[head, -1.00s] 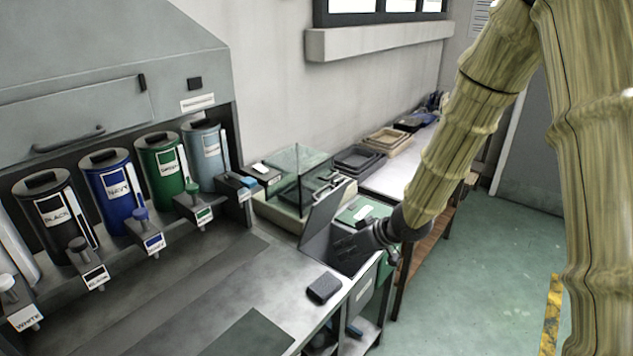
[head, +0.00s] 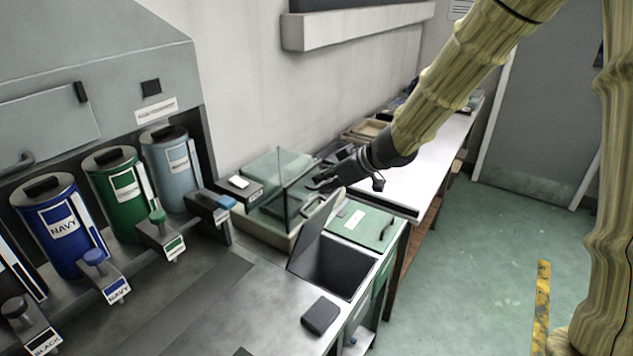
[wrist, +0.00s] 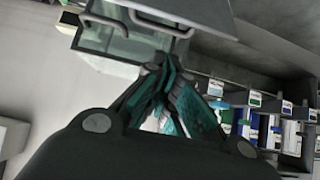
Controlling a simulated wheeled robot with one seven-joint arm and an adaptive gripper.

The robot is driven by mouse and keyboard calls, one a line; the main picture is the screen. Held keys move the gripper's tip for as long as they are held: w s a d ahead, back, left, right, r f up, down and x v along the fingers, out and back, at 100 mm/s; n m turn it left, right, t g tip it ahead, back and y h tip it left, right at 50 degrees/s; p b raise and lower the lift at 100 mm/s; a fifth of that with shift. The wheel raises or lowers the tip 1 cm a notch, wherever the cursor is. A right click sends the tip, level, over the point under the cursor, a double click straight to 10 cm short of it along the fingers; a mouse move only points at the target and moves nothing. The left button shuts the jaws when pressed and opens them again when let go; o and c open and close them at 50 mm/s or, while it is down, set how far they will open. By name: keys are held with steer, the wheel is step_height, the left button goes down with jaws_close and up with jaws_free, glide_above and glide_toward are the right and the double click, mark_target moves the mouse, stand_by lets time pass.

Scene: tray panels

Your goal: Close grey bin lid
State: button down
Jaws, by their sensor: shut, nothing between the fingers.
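The grey bin lid (head: 311,238) stands tilted up, open, at the left side of the grey bin (head: 340,268), whose dark inside shows. A handle sits at the lid's upper edge. My gripper (head: 322,184) is behind the lid in the head view, above the glass-fronted box, apart from the lid as far as I can tell. In the wrist view my gripper (wrist: 163,75) has its fingers together and empty, close to metal handles. Its fingertips are small and partly hard to make out in the head view.
A closed green lid (head: 365,222) lies beside the grey bin. The box with the glass panel (head: 292,190) stands behind the lid. A dark block (head: 320,315) lies on the counter in front. Labelled canisters (head: 118,190) stand at left.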

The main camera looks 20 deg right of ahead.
mark_target(311, 203)
steer(key=x, duration=0.6)
steer(key=shift+w+d+f, duration=0.2)
steer(key=shift+w+f, duration=0.05)
steer(key=shift+f, duration=0.05)
steer(key=shift+a+f, duration=0.2)
steer(key=shift+a, duration=0.25)
steer(key=shift+x, duration=0.85)
steer(key=shift+d+r, duration=0.15)
